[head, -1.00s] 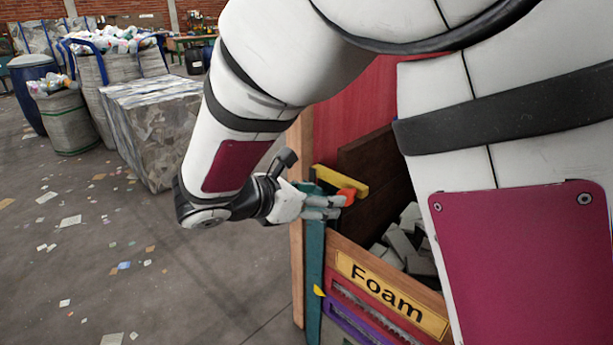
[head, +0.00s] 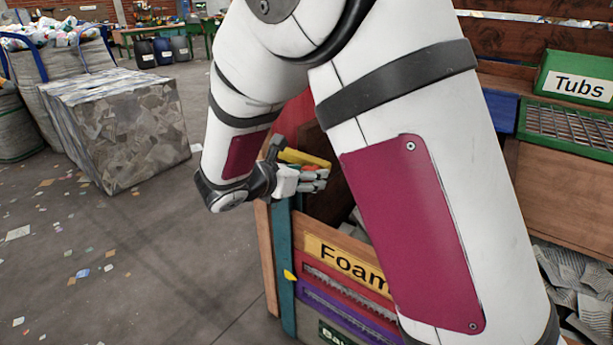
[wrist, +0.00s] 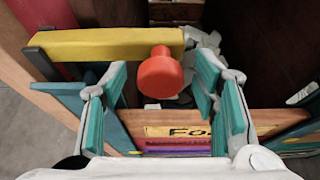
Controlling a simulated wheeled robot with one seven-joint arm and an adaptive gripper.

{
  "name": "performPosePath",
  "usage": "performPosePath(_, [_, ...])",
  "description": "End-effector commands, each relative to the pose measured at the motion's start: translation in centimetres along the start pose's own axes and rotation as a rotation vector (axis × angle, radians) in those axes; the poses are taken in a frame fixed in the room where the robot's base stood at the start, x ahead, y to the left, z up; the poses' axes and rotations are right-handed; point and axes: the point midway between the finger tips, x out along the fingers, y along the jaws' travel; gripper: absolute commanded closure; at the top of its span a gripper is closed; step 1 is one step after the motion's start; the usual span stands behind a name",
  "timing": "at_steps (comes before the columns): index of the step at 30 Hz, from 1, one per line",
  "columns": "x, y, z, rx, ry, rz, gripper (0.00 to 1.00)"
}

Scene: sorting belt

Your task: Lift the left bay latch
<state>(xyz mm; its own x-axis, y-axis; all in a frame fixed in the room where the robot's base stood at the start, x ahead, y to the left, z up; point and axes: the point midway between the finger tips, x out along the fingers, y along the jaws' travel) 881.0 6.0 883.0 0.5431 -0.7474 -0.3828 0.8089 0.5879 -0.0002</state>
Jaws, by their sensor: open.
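The latch is a yellow bar (wrist: 105,47) with a round red-orange knob (wrist: 160,74) at its right end. In the head view the yellow bar (head: 305,159) lies across the top of a teal post (head: 283,262) at the left of the Foam bay. My gripper (wrist: 160,95) is open, with its teal-padded fingers on either side of the knob in the wrist view. I cannot tell whether a finger touches it. In the head view my gripper (head: 312,181) covers most of the knob.
The Foam bay's front board (head: 345,258) is below my gripper, with pale foam pieces (wrist: 205,42) behind it. A large pressed bale (head: 115,130) stands on the littered floor at the left.

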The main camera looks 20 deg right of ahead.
Motion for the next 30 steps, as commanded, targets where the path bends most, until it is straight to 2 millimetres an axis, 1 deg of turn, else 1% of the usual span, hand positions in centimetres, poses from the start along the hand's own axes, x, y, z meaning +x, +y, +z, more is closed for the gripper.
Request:
performPosePath(1, [0.46, -0.01, -0.04, 0.0, 0.0, -0.001, 0.46])
performPosePath(4, [0.87, -0.01, -0.01, 0.0, 0.0, 0.0, 0.46])
performPosePath(12, [0.97, -0.02, 0.03, 0.0, 0.0, 0.0, 0.46])
performPosePath(13, [0.97, -0.02, 0.03, 0.0, 0.0, 0.0, 0.48])
performPosePath(14, [0.97, -0.02, 0.03, 0.0, 0.0, 0.0, 0.55])
performPosePath(15, [0.96, -0.02, 0.03, 0.0, 0.0, 0.0, 0.64])
performPosePath(17, [0.96, -0.02, 0.02, 0.0, 0.0, 0.0, 0.77])
performPosePath(18, [0.96, -0.02, 0.03, 0.0, 0.0, 0.0, 0.86])
performPosePath(20, [0.96, -0.03, 0.02, 0.0, 0.0, 0.0, 1.0])
performPosePath(30, [0.77, -0.05, 0.41, -0.018, 0.0, -0.008, 1.0])
